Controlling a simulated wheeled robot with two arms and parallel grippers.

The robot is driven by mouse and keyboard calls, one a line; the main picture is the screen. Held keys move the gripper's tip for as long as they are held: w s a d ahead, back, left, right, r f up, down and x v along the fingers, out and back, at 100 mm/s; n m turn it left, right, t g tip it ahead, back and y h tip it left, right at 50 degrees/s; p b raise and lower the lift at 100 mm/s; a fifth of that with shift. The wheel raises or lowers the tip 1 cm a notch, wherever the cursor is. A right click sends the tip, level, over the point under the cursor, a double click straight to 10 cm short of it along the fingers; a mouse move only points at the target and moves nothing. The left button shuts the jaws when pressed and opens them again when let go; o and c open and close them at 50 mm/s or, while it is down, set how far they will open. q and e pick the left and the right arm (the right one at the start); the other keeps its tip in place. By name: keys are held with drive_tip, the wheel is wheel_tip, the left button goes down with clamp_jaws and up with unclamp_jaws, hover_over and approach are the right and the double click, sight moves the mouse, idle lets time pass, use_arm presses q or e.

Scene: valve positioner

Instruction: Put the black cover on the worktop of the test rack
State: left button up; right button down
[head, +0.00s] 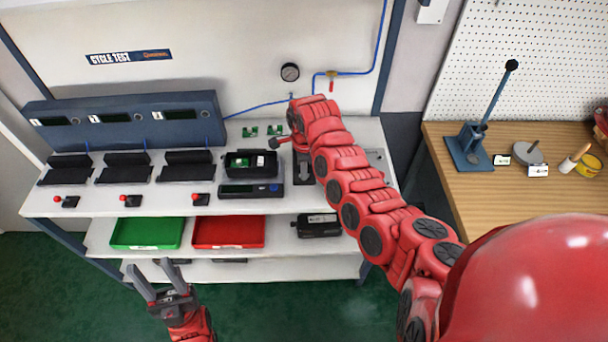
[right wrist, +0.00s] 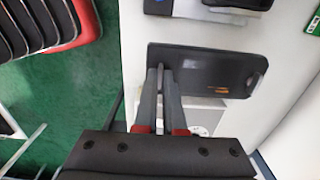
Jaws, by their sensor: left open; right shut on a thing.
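The black cover (right wrist: 205,72) is a dark flat piece with a small orange mark. My right gripper (right wrist: 165,75) is shut on its near edge in the right wrist view. In the head view my right gripper (head: 302,172) points down over the right part of the test rack's white worktop (head: 347,131), and my arm hides much of the spot. I cannot tell whether the cover touches the worktop. My left gripper (head: 152,270) is open and empty, low in front of the rack's shelves.
An open black housing (head: 238,169) stands on the worktop left of my right gripper, behind a display unit (head: 237,191). Small green boards (head: 250,131) lie behind. Black test stations (head: 125,168) fill the left. Green (head: 147,232) and red (head: 229,232) trays sit on the shelf below.

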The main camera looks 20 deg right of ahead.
drive_tip(key=shift+w+f, duration=0.15)
drive_tip(key=shift+f, duration=0.75)
wheel_tip(320, 180, down, 3)
drive_tip(key=shift+r+p, duration=0.1)
drive_tip(key=shift+p, duration=0.3)
drive_tip(key=shift+f, duration=0.2)
drive_tip(key=shift+f, duration=0.2)
drive_tip(key=c, duration=1)
unclamp_jaws()
drive_tip(key=shift+r, duration=0.1)
